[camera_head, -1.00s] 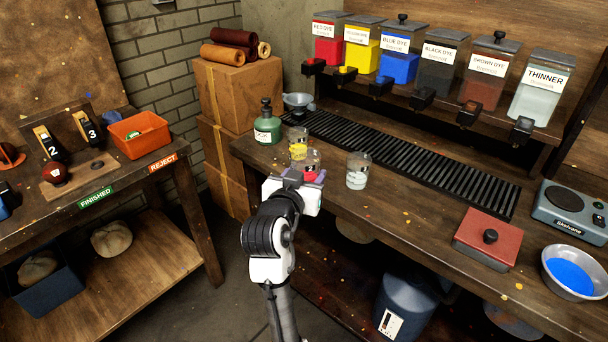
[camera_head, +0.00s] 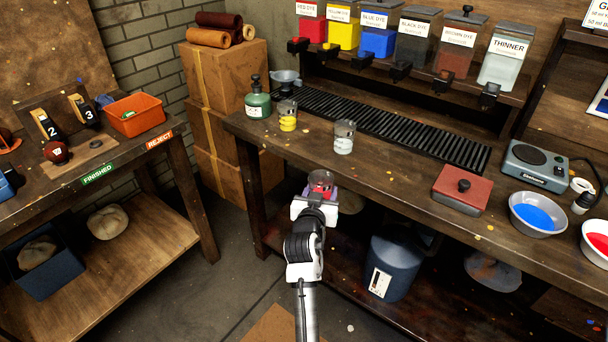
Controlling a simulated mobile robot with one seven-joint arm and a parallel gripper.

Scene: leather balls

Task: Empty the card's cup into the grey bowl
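My gripper (camera_head: 318,196) is shut on a clear cup with red dye (camera_head: 320,181), held upright in front of the bench edge. A clear cup with yellow dye (camera_head: 288,117) and a clear cup with pale liquid (camera_head: 344,138) stand on the bench behind it. A grey metal bowl with blue liquid (camera_head: 538,226) stands at the right end of the bench. A bowl with red liquid (camera_head: 596,250) is partly cut off beside it. A card (camera_head: 602,14) at the top right edge is mostly cut off and unreadable.
The workbench (camera_head: 400,190) also carries a green bottle (camera_head: 258,103), a black grate (camera_head: 400,128), a red lidded box (camera_head: 462,191) and a hot plate (camera_head: 537,166). Dye dispensers line the back. A blue bin (camera_head: 392,265) stands below. The bench front between pale cup and red box is clear.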

